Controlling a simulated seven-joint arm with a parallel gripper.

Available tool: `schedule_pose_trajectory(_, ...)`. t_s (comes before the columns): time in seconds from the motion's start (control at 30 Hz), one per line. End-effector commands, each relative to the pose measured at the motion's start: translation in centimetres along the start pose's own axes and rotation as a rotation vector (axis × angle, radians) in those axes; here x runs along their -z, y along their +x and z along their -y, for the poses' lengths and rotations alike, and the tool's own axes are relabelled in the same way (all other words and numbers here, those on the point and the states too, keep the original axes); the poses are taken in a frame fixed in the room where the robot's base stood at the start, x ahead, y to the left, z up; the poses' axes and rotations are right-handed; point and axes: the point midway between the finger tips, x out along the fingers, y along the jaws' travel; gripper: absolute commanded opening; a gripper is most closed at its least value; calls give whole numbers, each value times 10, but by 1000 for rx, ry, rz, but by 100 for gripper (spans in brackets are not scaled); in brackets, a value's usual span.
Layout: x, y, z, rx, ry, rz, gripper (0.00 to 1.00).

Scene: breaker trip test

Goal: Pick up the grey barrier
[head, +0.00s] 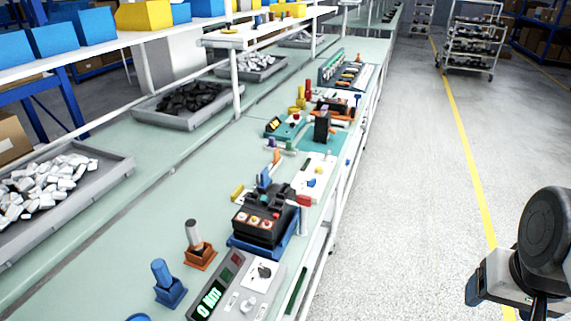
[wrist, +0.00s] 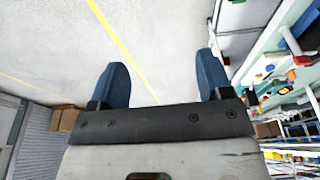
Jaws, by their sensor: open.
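I cannot surely make out the grey barrier. A grey upright cylinder (head: 192,233) stands in a brown-orange holder (head: 200,257) on the green bench, and I cannot tell whether it is the barrier. A black breaker unit (head: 262,217) sits on a blue base near the bench's front edge. My gripper (wrist: 161,65) is open and empty, its two blue fingers apart over bare floor. In the head view, part of it shows at the lower right (head: 473,289), off the bench and well away from the parts.
A blue post in a blue holder (head: 168,285) and a meter panel with a green display (head: 222,287) stand at the near end of the bench (head: 130,235). Trays of white (head: 100,193) and dark parts line its left side.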

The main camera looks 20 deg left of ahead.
Motion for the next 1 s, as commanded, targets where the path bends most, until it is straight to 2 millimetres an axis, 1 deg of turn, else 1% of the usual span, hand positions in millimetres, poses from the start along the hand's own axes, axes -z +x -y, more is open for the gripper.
schedule_pose_trajectory(0.17,9,-2,3,2,-19,3,72)
schedule_pose_trajectory(0.27,20,-3,7,5,-48,8,72)
schedule_pose_trajectory(0.37,37,-5,14,10,-89,15,72)
schedule_pose_trajectory(0.47,59,-7,24,16,-143,23,72)
schedule_pose_trajectory(0.67,109,-8,50,29,-268,39,72)
schedule_pose_trajectory(0.87,158,-4,82,43,-393,55,72)
schedule_pose_trajectory(1.0,190,2,108,53,-480,65,72)
